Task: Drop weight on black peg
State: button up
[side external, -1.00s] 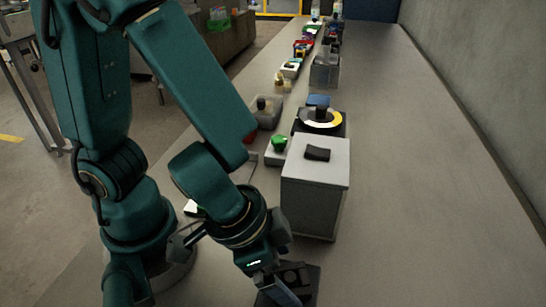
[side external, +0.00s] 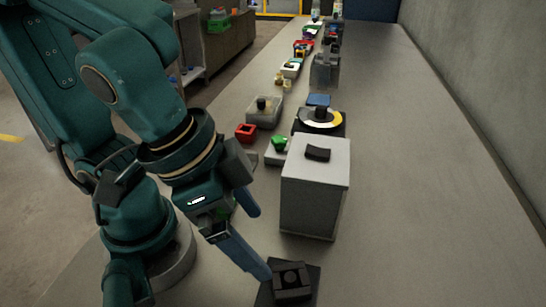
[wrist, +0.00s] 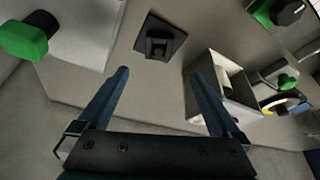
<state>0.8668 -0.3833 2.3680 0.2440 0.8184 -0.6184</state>
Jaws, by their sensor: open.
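A dark block (side external: 291,279) with a round feature on top sits upright on a flat black plate (side external: 313,285) at the front of the bench. The block also shows in the wrist view (wrist: 158,43), ahead of the fingertips. I cannot tell whether the block is the weight, or whether a peg is under it. My gripper (side external: 258,243) is open, above and left of the plate in the side view. In the wrist view, the space between its two blue fingers (wrist: 158,73) is empty. One fingertip overlaps the plate's left edge in the side view; contact is unclear.
A grey box (side external: 312,195) with a black piece on top stands behind the plate. Behind it are a green button (side external: 279,144), a white and yellow reel (side external: 336,117), a red piece (side external: 245,132) and a clear tray (side external: 265,121). The bench's right side is clear.

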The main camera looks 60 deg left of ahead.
jog(key=w+a+r+n+t+y, duration=0.1)
jog(key=w+a+r+n, duration=0.1)
jog(key=a, duration=0.8)
jog(key=shift+w+a+r+n+y, duration=0.35)
jog(key=shift+w+n, duration=0.4)
jog(key=shift+n, duration=0.45)
